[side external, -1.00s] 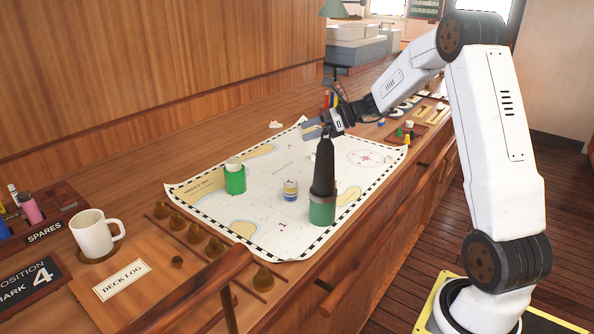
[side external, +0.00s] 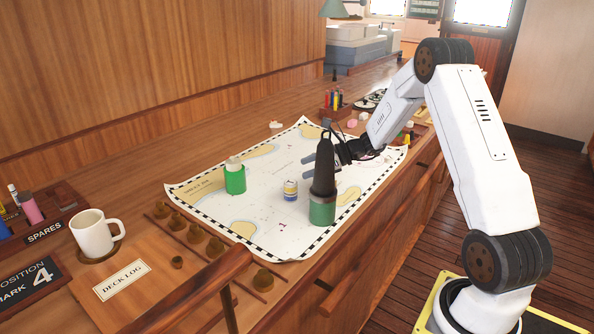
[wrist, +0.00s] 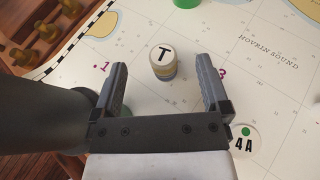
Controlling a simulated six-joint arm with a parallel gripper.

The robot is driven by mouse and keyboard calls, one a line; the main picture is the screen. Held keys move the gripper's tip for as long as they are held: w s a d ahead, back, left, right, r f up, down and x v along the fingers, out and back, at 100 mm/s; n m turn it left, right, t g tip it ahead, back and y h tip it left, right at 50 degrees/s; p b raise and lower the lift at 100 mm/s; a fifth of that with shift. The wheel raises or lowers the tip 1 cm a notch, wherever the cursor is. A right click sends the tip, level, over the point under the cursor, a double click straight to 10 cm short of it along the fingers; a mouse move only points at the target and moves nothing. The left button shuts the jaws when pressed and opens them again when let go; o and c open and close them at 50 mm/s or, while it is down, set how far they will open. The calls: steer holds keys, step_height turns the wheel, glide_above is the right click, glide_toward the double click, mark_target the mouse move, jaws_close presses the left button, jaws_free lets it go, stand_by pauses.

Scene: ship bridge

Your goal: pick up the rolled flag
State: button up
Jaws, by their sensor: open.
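A small rolled flag (side external: 290,190) with yellow, white and blue bands stands upright on the chart. In the wrist view its round white top (wrist: 164,53) carries a black T. My gripper (wrist: 162,75) is open and empty, and the flag shows between its two fingers, toward the tips. In the side view my gripper (side external: 308,160) is above the chart, higher than the flag and to its upper right. It is partly hidden behind the tall dark bottle. A larger green roll with a white top (side external: 235,178) stands to the left of the flag.
The tall dark bottle with a green base (side external: 323,180) stands close to my gripper and fills the left of the wrist view. The chart (side external: 255,222) has free room around the flag. A row of brass knobs (side external: 197,233) and a mug (side external: 92,235) are nearer left.

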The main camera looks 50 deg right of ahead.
mark_target(285, 199)
step_height(285, 199, down, 4)
steer(key=shift+w+f, duration=0.1)
steer(key=shift+f, duration=0.05)
steer(key=shift+w+a+f, duration=0.1)
steer(key=shift+w+a, duration=0.25)
steer(key=shift+w, duration=0.1)
steer(key=shift+x, duration=3.1)
steer(key=shift+c, duration=0.2)
jaws_close()
steer(key=shift+r, duration=5)
